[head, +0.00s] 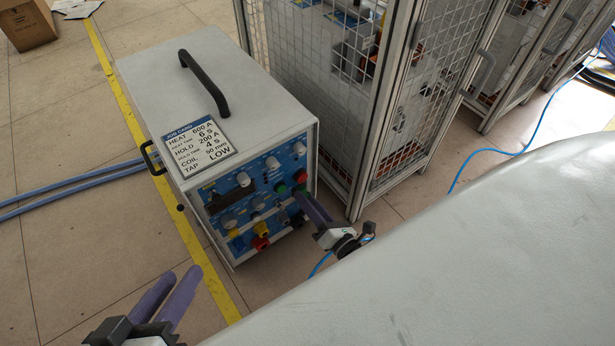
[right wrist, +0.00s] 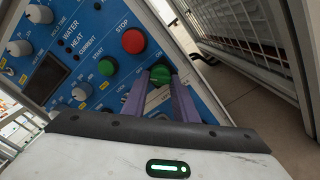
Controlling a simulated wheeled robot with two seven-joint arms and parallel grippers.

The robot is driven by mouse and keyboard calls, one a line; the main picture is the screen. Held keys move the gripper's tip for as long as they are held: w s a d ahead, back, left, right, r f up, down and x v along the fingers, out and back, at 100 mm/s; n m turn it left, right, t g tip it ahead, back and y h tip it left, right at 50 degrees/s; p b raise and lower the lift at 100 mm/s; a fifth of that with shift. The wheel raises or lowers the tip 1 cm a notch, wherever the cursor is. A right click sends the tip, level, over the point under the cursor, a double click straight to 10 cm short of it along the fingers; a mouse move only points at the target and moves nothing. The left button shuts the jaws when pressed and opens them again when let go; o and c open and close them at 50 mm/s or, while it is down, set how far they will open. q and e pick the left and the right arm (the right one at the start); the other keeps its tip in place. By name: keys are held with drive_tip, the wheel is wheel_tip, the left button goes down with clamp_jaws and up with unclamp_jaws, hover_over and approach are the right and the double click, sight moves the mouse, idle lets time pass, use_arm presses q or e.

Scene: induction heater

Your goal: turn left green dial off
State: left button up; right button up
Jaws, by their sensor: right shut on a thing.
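The induction heater (head: 205,60) is a white box with a blue front panel. In the right wrist view, a green dial (right wrist: 159,74) sits at the panel's right side, between the purple fingers of my right gripper (right wrist: 160,80), which is shut on it. Its lower part is hidden by the fingers. To its left are a green button (right wrist: 108,65) marked START and a red button (right wrist: 133,41) marked STOP. In the head view my right gripper (head: 299,196) reaches the panel's right side. My left gripper (head: 181,273) is open and empty, in front of the heater and apart from it.
A job card (head: 196,147) lies on the heater's top, near a black handle (head: 204,84). Grey knobs (right wrist: 40,14) fill the panel's left. A mesh cage (head: 375,90) stands close on the right. Blue hoses (head: 75,184) lie on the floor at left.

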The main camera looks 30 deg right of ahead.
drive_tip(key=shift+s+n, duration=0.1)
drive_tip(key=shift+n, duration=0.2)
idle(0.4)
drive_tip(key=o, duration=1.1)
drive_tip(key=shift+c, duration=0.2)
use_arm(q)
drive_tip(key=shift+s+a+f+g+y+p, duration=0.1)
drive_tip(key=shift+a+f+g+y+p, duration=0.3)
drive_tip(key=shift+f+p, duration=0.5)
use_arm(e)
drive_tip(key=s, duration=1)
drive_tip(key=shift+d, duration=0.45)
use_arm(q)
drive_tip(key=shift+r, duration=0.1)
use_arm(e)
drive_tip(key=shift+s, duration=0.1)
